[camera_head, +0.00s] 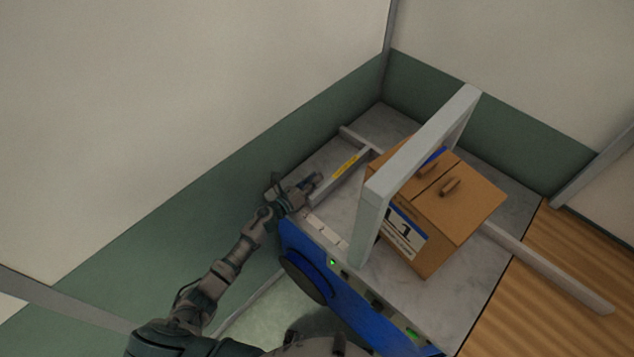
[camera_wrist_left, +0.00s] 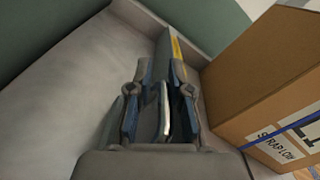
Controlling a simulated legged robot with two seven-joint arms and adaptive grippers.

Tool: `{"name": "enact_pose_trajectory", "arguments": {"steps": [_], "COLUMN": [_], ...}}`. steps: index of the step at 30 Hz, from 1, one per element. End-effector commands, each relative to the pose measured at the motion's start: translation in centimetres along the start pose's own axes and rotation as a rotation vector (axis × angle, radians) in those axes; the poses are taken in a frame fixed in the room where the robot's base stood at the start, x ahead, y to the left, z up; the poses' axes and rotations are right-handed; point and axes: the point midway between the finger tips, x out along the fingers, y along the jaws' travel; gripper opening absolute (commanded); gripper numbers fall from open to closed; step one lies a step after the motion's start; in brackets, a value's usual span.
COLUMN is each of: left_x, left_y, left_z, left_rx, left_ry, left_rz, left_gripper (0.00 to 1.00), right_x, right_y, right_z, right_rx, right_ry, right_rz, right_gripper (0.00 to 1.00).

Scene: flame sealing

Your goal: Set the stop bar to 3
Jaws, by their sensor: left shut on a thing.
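The stop bar (camera_head: 338,172) is a long grey bar with a yellow strip, lying on the machine's grey top (camera_head: 405,290) left of the box. Its far end meets a short crosspiece. My left gripper (camera_head: 312,184) is at the bar's near end. In the left wrist view the gripper's fingers (camera_wrist_left: 162,108) are closed around a thin pale piece at that end, and the bar with its yellow strip (camera_wrist_left: 177,52) runs away beyond them. No setting number on the bar can be read. My right gripper is out of view.
A cardboard box (camera_head: 455,205) with a label and two handles stands under a grey arch (camera_head: 420,140), close to the bar's right side. Green-and-white walls (camera_head: 300,150) lie behind. The blue machine front (camera_head: 345,300) has small lights. Pale labels (camera_head: 326,230) sit near its edge.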

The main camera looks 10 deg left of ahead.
Motion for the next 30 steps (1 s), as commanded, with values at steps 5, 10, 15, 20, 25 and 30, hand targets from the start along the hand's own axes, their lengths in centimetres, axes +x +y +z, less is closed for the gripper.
{"name": "enact_pose_trajectory", "arguments": {"steps": [5, 10, 15, 20, 25, 30], "left_x": [0.1, 0.0, -0.4, -2.9, -6.8, -10.0], "left_y": [0.1, 0.0, 0.1, 0.1, 0.1, 0.2], "left_z": [0.3, 0.2, 0.1, 0.0, -0.1, -0.1], "left_rx": [-0.001, 0.0, 0.001, 0.001, 0.0, -0.001], "left_ry": [-0.006, -0.004, -0.002, 0.0, 0.001, 0.0], "left_rz": [0.003, 0.002, 0.002, 0.002, 0.004, 0.004], "left_gripper": [0.37, 0.37, 0.37, 0.37, 0.37, 0.37], "right_x": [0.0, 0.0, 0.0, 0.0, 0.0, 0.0], "right_y": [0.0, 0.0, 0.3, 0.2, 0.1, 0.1], "right_z": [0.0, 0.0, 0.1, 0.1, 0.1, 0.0], "right_rx": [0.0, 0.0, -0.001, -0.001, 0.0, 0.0], "right_ry": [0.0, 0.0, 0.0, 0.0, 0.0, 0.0], "right_rz": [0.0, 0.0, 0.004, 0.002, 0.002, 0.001], "right_gripper": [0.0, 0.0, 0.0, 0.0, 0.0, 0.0]}}
